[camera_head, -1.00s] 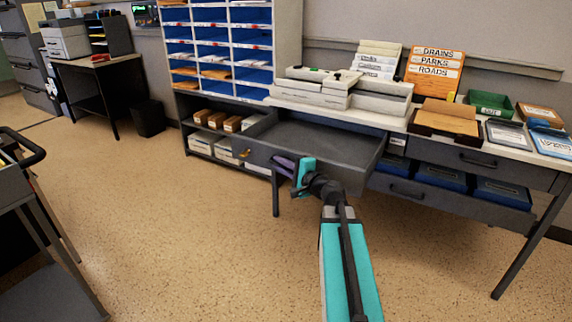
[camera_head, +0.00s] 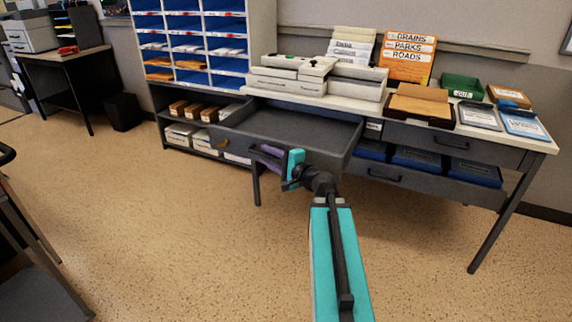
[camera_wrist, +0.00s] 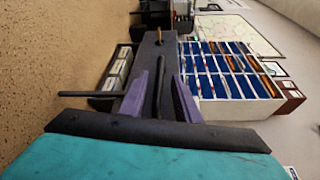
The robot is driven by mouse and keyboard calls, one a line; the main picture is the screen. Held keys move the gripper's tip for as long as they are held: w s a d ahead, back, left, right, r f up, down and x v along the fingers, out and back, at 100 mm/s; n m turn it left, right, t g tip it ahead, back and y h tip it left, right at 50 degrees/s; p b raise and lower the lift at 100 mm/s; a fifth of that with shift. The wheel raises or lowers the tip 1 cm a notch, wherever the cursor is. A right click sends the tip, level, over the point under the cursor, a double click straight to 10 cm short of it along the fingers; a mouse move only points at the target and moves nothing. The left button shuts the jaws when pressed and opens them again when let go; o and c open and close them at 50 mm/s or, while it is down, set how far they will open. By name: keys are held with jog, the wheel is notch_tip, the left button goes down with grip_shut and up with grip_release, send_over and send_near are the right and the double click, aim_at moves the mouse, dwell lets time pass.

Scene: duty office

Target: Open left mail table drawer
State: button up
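The left mail table drawer (camera_head: 300,127) is pulled far out from under the left part of the mail table (camera_head: 395,120), and its empty grey inside shows in the head view. My gripper (camera_head: 266,154) is at the drawer's front face, and the arm hides part of that face. In the wrist view, the two purple fingers of my gripper (camera_wrist: 163,80) stand apart. A dark bar, which looks like the drawer handle (camera_wrist: 158,88), lies between them with a visible gap on the right side. A small brass piece (camera_wrist: 158,38) shows farther along the drawer front.
A closed right drawer (camera_head: 455,144) is beside the open one, above a shelf with blue bins (camera_head: 420,160). Mail sorting cubbies (camera_head: 190,45) stand at the back left. A dark cart (camera_head: 25,240) is at the left edge. The floor in front is clear.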

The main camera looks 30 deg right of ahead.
jog(key=shift+s+d+r+p, duration=0.15)
jog(key=shift+s+p, duration=0.1)
jog(key=shift+s, duration=0.2)
jog(key=shift+s+r+p, duration=0.15)
jog(key=shift+s+p, duration=0.1)
jog(key=shift+s, duration=0.2)
jog(key=shift+p, duration=0.6)
jog(key=p, duration=0.6)
jog(key=shift+s+d, duration=0.15)
jog(key=shift+s, duration=0.15)
jog(key=s+p, duration=0.2)
jog(key=p, duration=0.8)
jog(key=shift+r, duration=0.1)
jog(key=shift+s+d+r+p, duration=0.1)
jog(key=shift+s+d+p, duration=0.1)
jog(key=shift+s+p, duration=0.8)
jog(key=shift+s+d+r+p, duration=0.15)
jog(key=shift+s+p, duration=0.25)
jog(key=shift+s, duration=1.15)
jog(key=shift+f, duration=0.15)
